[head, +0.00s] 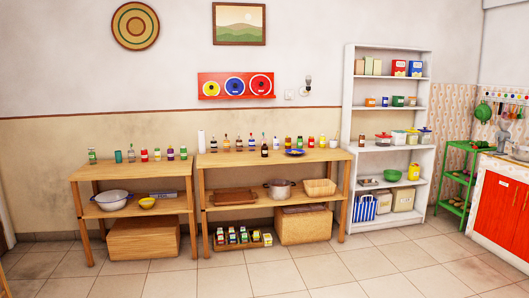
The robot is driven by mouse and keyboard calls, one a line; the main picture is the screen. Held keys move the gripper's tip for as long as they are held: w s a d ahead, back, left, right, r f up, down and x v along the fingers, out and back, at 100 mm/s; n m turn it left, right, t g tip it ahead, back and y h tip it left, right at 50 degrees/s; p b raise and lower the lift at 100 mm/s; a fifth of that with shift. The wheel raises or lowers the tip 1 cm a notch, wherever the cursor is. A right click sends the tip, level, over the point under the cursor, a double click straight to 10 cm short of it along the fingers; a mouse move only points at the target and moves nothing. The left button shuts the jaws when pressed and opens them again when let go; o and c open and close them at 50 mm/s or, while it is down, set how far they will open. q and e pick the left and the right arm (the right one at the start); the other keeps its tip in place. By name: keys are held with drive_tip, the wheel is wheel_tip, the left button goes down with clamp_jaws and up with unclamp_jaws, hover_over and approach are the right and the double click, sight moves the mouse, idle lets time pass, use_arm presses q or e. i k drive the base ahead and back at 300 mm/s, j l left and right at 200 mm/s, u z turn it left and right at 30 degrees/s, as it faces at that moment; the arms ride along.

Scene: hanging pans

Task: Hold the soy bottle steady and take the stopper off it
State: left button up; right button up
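A dark brown bottle with a pale label (264,148) stands upright near the front edge of the right wooden table (222,157). It looks like the soy bottle, but its label is too small to read. Its top is too small to make out a stopper. Other bottles, some of them dark (239,143), stand in a row behind it. Neither of my grippers is in view.
A second wooden table (105,171) with jars stands left. A white shelf unit (347,112) stands right, then a green rack (457,146) and red cabinet (499,210). The tiled floor in front (300,265) is clear.

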sight(264, 148)
drive_tip(key=i+l+z, duration=0.1)
drive_tip(key=i+z, duration=0.25)
drive_tip(key=i, duration=2.3)
drive_tip(key=i+l+u, duration=0.15)
drive_tip(key=i+u, duration=0.3)
drive_tip(key=i+l+u, duration=0.45)
drive_tip(key=i, duration=0.2)
drive_tip(key=i+l+u, duration=0.95)
drive_tip(key=l, duration=0.2)
drive_tip(key=k+j, duration=0.05)
